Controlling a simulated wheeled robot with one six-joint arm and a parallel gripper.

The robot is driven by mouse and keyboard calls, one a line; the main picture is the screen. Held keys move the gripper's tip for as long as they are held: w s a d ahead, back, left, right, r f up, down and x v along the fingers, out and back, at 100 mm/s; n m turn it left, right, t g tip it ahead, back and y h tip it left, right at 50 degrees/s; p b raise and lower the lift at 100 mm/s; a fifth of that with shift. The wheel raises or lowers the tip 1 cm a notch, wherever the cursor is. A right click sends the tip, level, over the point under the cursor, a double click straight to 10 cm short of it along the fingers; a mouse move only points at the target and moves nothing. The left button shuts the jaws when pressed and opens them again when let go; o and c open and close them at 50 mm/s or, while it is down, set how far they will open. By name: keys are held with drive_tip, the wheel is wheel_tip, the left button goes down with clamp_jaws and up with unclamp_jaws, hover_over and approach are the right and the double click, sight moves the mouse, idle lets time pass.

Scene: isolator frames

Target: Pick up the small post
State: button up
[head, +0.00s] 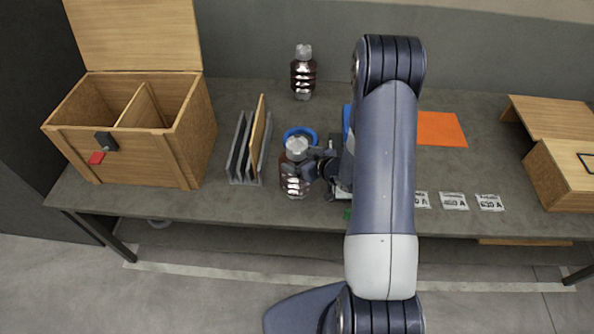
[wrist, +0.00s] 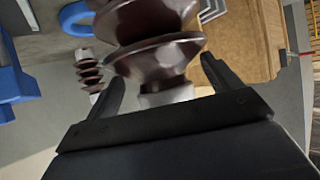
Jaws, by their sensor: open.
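Two brown ribbed posts with grey metal ends stand on the bench. One post (head: 296,181) is at the front, left of my arm, and fills the top middle of the wrist view (wrist: 152,45). The other post (head: 303,76) stands at the back and shows smaller in the wrist view (wrist: 88,72). I cannot tell which is the smaller in size. My gripper (head: 312,168) is open at the front post. In the wrist view its fingers (wrist: 162,72) are on either side of that post's metal end, with gaps visible. Part of the front post is hidden by the gripper.
A blue ring (head: 300,133) lies just behind the front post. A grey rack (head: 243,180) with upright panels is close on the left, beside an open wooden box (head: 160,155). An orange mat (head: 440,129), several labels (head: 453,201) and another wooden box (head: 565,178) are on the right.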

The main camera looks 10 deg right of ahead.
drive_tip(key=shift+c, duration=0.5)
clamp_jaws()
drive_tip(key=shift+w+r, duration=0.15)
drive_tip(key=shift+r, duration=0.05)
idle(0.3)
